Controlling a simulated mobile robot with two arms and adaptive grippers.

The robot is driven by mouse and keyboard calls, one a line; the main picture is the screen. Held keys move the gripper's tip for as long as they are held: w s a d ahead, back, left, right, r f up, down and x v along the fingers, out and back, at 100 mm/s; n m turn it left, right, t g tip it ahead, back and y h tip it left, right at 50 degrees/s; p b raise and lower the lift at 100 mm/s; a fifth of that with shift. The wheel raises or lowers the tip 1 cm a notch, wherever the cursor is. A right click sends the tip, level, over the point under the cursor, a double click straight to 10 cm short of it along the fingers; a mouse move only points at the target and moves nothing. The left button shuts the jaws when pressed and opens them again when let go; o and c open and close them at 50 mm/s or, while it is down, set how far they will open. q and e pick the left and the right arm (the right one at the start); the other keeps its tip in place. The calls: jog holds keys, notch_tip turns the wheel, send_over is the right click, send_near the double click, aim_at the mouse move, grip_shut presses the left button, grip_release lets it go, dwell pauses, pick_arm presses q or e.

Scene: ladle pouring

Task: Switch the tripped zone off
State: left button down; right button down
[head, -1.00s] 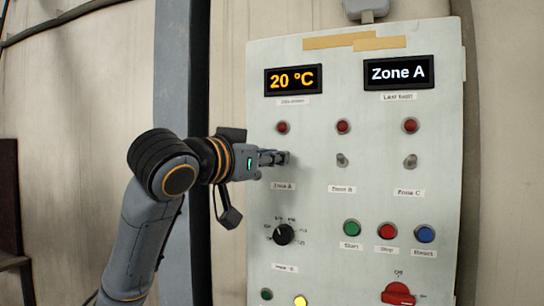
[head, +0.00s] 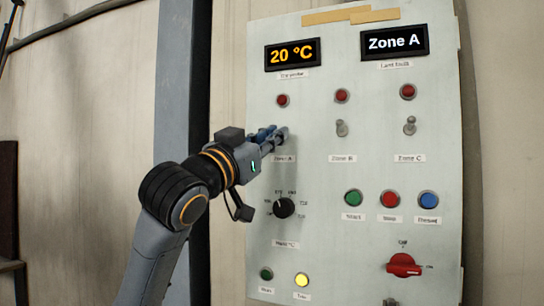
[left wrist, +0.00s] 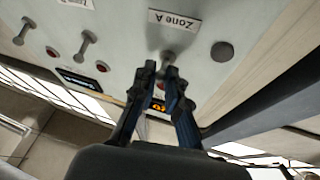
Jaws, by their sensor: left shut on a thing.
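The control panel (head: 320,190) stands upright ahead. Its "last fault" display (head: 394,41) reads Zone A. My left gripper (head: 280,134) is at the Zone A switch, above the Zone A label, and points up and to the right. In the left wrist view its two fingers (left wrist: 163,72) are closed around the Zone A toggle (left wrist: 168,56), beside the Zone A label (left wrist: 173,20). The fingers hide most of that toggle in the head view. The Zone B toggle (head: 341,128) and Zone C toggle (head: 409,126) are free. My right gripper is out of view.
Red lamps sit above the toggles, one (head: 283,100) over Zone A. Below are a black dial (head: 284,208), green (head: 353,198), red (head: 390,199) and blue (head: 428,200) buttons, a lit yellow lamp (head: 301,280) and a red rotary switch (head: 403,265). A temperature display (head: 292,53) reads 20 °C.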

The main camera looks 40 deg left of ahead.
pick_arm(q)
jog(key=shift+w+f+m+t+h+b, duration=0.1)
jog(key=shift+f+m+t+h+b, duration=0.2)
jog(key=shift+t+b, duration=0.5)
jog(key=shift+w+f+m+t+h+b, duration=0.15)
jog(key=shift+f+m+t+b, duration=0.35)
jog(key=shift+b, duration=0.5)
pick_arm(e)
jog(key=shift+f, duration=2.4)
pick_arm(q)
jog(key=shift+r, duration=0.2)
jog(key=shift+s, duration=0.1)
jog(key=c, duration=1.4)
grip_release()
jog(key=shift+o, duration=0.2)
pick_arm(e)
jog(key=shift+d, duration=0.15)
pick_arm(q)
jog(key=v, duration=1.2)
jog(key=shift+f, duration=0.1)
